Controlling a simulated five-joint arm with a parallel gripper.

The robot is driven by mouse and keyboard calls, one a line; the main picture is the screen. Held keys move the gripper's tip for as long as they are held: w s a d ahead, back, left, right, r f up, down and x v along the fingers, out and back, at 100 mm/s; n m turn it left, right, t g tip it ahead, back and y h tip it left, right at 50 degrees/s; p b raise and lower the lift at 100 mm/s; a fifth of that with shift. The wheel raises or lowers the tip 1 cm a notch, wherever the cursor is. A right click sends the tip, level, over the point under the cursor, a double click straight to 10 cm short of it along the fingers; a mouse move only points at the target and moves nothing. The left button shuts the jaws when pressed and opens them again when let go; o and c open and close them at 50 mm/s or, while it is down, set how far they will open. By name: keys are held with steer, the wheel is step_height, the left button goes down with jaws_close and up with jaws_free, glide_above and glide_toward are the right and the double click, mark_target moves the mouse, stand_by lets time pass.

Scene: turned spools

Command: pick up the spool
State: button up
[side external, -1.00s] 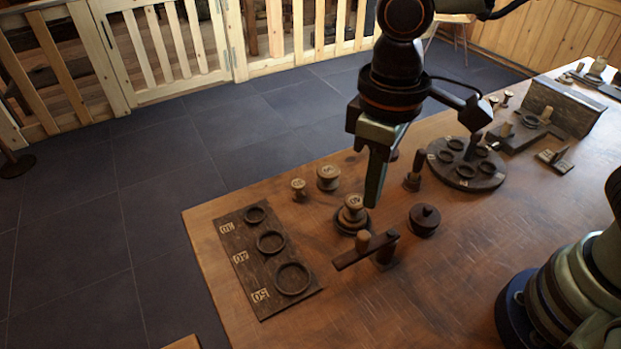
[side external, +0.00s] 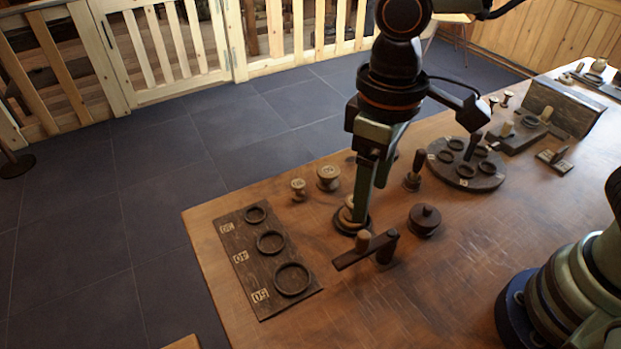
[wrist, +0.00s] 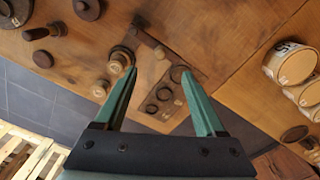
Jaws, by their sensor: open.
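A pale turned spool (side external: 347,214) stands upright in a dark round dish or ring (side external: 352,229) near the front of the wooden table. My gripper (side external: 371,204) points down beside it, and one finger partly covers the spool in the side view. In the wrist view my gripper (wrist: 159,72) is open with its fingers wide apart and nothing held. The spool in its dark ring (wrist: 122,53) shows just beyond the left fingertip, not centred between the fingers. I cannot tell whether the finger touches it.
Two more pale spools (side external: 328,177) (side external: 298,188) stand behind it. A board with three rings (side external: 240,258) lies left. A dark bar with a peg (side external: 365,250) stands close in front. A lidded pot (side external: 424,219), an upright handled tool (side external: 415,172) and a round ring plate (side external: 465,165) are right.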

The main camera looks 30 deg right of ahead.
steer(key=w+a+f+m, duration=0.2)
steer(key=w+m, duration=0.9)
steer(key=m, duration=1.4)
glide_above(299, 183)
step_height(299, 183, down, 4)
steer(key=shift+m, duration=0.3)
step_height(299, 183, down, 12)
steer(key=shift+f, duration=0.2)
jaws_close()
